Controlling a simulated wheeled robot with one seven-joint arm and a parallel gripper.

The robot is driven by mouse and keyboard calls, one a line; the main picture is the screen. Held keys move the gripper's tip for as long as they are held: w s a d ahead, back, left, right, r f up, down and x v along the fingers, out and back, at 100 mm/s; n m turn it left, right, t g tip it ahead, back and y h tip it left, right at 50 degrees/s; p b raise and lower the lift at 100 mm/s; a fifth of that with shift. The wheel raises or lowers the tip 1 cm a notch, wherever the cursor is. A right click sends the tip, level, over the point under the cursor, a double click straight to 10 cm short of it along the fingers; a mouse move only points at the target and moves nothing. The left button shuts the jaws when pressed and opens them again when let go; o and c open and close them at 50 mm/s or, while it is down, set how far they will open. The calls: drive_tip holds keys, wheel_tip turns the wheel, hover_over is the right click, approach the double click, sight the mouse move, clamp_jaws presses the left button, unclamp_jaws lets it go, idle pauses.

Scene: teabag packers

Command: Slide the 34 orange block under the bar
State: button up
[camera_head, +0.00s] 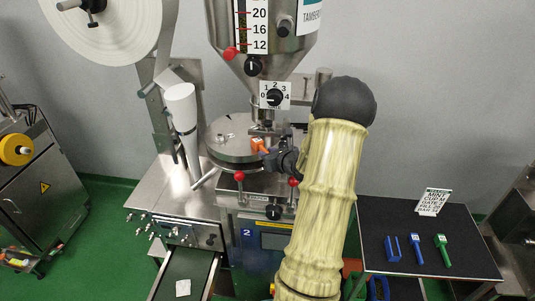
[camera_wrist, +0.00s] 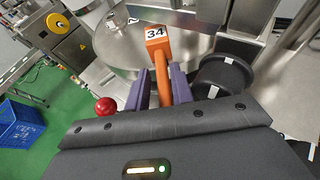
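The orange block (camera_wrist: 158,38) has a white label reading 34 on its head and a narrow handle running back toward me in the wrist view. My gripper (camera_wrist: 161,78) has its purple fingers close on both sides of this handle and looks shut on it. The block's head sticks out beyond the fingertips, over the round steel plate (camera_wrist: 118,54). In the head view the orange block (camera_head: 258,144) shows at the plate's right side, below the hopper outlet, with my gripper (camera_head: 272,154) just right of it. I cannot clearly pick out the bar.
Red ball knobs (camera_head: 239,177) stand at the plate's front. A black round part (camera_wrist: 222,80) is close to the right of my gripper. A dark side table (camera_head: 375,215) holds blue tools (camera_head: 417,248), a green tool (camera_head: 441,246) and a sign (camera_head: 433,201).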

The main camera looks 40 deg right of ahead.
drive_tip(key=shift+s+d+r, duration=0.15)
drive_tip(key=shift+s+d, duration=0.1)
drive_tip(key=shift+d, duration=0.15)
drive_tip(key=shift+s+r+b, duration=0.1)
drive_tip(key=shift+s+b, duration=0.25)
drive_tip(key=shift+b, duration=0.05)
drive_tip(key=a+b+v, duration=0.1)
drive_tip(key=b+v, duration=0.3)
drive_tip(key=v, duration=1.2)
drive_tip(key=shift+b, duration=0.3)
drive_tip(key=shift+a, duration=0.1)
